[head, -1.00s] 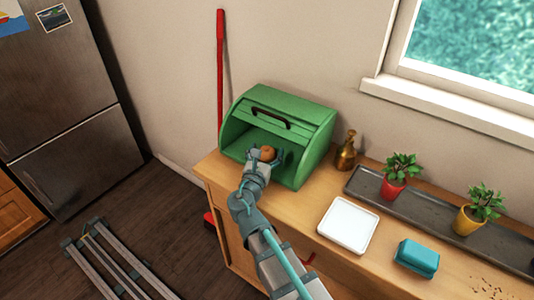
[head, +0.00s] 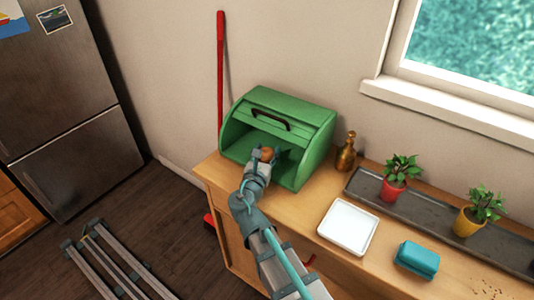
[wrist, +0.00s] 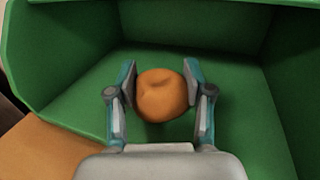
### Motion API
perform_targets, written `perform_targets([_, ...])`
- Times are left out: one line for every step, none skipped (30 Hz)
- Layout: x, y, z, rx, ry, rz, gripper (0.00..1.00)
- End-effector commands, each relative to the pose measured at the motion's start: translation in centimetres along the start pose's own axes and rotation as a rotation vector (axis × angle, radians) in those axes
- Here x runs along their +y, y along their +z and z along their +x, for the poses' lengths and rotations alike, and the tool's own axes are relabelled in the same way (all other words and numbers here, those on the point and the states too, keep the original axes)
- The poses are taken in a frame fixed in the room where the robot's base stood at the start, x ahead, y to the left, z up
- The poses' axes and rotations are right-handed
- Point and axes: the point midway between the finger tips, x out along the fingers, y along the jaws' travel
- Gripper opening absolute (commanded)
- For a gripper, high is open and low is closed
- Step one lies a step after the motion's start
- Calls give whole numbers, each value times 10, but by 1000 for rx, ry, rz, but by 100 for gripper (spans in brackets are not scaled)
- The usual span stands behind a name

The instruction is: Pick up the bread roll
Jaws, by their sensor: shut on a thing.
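The bread roll (head: 267,154) is small, round and orange-brown. It is at the open front of the green bread box (head: 310,151) on the counter. In the wrist view the roll (wrist: 162,95) sits between the two fingers of my gripper (wrist: 161,84), with the green box floor and walls behind it. My gripper (head: 266,157) is shut on the roll from its two sides. The head view does not clearly tell whether the roll touches the box floor.
A brass bottle (head: 346,152) stands right of the box. A white square tray (head: 348,226), a teal block (head: 416,259) and a dark long tray (head: 424,210) with potted plants lie further right. The box walls and raised lid enclose the roll's sides and back.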

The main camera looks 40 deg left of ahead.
Motion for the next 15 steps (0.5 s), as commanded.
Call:
perform_targets([0,2,0,0,0,0,17])
perform_targets([0,3,0,0,0,0,17])
perform_targets([0,4,0,0,0,0,17])
perform_targets([0,6,0,0,0,0,17])
perform_targets([0,8,0,0,0,1,17])
perform_targets([0,11,0,-1,0,2,17])
perform_targets([0,14,0,-1,0,2,17])
perform_targets([0,17,0,-2,0,2,17])
perform_targets([0,21,0,-2,0,1,17])
perform_targets([0,24,0,-1,0,2,17])
perform_targets([0,27,0,-1,0,3,17])
perform_targets([0,33,0,-2,0,2,17])
perform_targets([0,37,0,-2,1,3,17])
perform_targets([-1,34,-9,-1,3,1,17])
perform_targets([-1,33,-19,0,3,1,17])
